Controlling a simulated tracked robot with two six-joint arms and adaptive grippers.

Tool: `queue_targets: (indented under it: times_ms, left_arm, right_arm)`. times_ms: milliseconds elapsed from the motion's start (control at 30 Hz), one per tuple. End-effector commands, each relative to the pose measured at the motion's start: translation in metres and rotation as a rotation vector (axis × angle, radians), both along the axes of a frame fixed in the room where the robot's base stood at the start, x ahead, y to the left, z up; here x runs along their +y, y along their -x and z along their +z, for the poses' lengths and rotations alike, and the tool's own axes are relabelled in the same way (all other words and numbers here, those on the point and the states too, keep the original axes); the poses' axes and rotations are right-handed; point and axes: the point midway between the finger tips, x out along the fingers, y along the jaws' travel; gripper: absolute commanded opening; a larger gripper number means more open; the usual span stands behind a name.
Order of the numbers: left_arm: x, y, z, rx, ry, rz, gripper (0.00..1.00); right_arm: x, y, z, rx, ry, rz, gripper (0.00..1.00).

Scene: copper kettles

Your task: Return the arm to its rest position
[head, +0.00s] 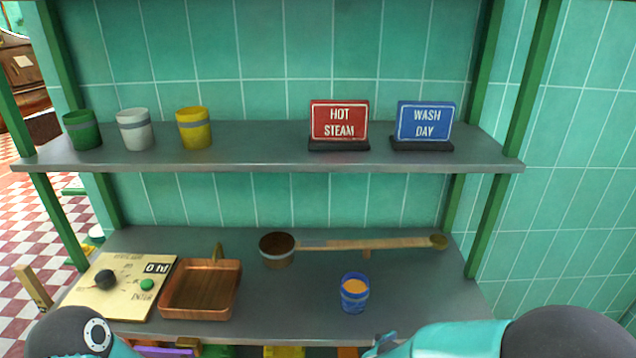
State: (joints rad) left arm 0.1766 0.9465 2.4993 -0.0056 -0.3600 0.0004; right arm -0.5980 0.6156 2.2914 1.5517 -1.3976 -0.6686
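Parts of both my arms show along the bottom edge. On the left is a dark rounded joint of my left arm with a white ring and a bit of teal. On the right is a teal link of my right arm with a dark joint. Neither gripper can be made out; both seem to be below the frame. Both arm parts are in front of the lower shelf (420,295), low in the picture. I cannot tell from this view whether either gripper holds anything.
On the lower shelf are a control panel (125,285), a copper tray (201,290), a long-handled ladle (277,250) and a blue cup (354,293) with orange contents. The upper shelf (260,150) holds green, white and yellow cups and two signs. Green posts flank the shelves.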

Motion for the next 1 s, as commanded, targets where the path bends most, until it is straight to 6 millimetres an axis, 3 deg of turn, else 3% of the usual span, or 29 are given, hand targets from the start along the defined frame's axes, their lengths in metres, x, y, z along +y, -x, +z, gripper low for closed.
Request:
queue_targets:
  times_ms: [33,167,267,300,367,400,500,600,700,833,1000]
  left_arm:
    - [0.0,0.0,-0.005,0.0,0.0,0.0,0.0]
    - [0.0,0.0,-0.014,-0.001,0.0,0.0,0.0]
    - [0.0,0.0,-0.022,0.0,0.0,0.0,0.0]
    - [0.0,0.0,-0.024,0.0,0.0,0.0,0.0]
    - [0.0,0.0,-0.027,0.0,0.0,0.0,0.0]
    - [0.0,0.0,-0.029,0.0,0.0,0.0,0.0]
    - [0.0,0.0,-0.032,0.0,0.0,0.0,0.0]
    - [0.0,0.0,-0.032,0.0,0.0,0.0,0.0]
    - [0.0,0.0,-0.031,0.0,0.0,0.0,0.0]
    - [0.0,0.0,-0.031,-0.001,0.0,0.0,0.0]
    - [0.0,0.0,-0.031,-0.001,0.0,0.0,0.0]
  right_arm:
    - [-0.019,-0.003,-0.022,0.036,0.014,-0.019,0.93]
    - [-0.063,-0.011,-0.088,0.137,0.003,-0.002,0.93]
    - [-0.089,-0.007,-0.161,0.238,-0.087,0.066,0.93]
    - [-0.093,-0.002,-0.191,0.28,-0.146,0.105,0.93]
    - [-0.091,0.011,-0.233,0.343,-0.25,0.17,0.93]
    - [-0.084,0.022,-0.257,0.386,-0.327,0.214,0.93]
    - [-0.054,0.055,-0.302,0.492,-0.527,0.334,0.93]
    - [-0.013,0.089,-0.321,0.599,-0.699,0.464,0.93]
    - [0.023,0.117,-0.32,0.697,-0.814,0.582,0.93]
    - [0.044,0.144,-0.317,0.796,-0.908,0.642,0.93]
    - [0.048,0.151,-0.317,0.825,-0.94,0.621,0.93]
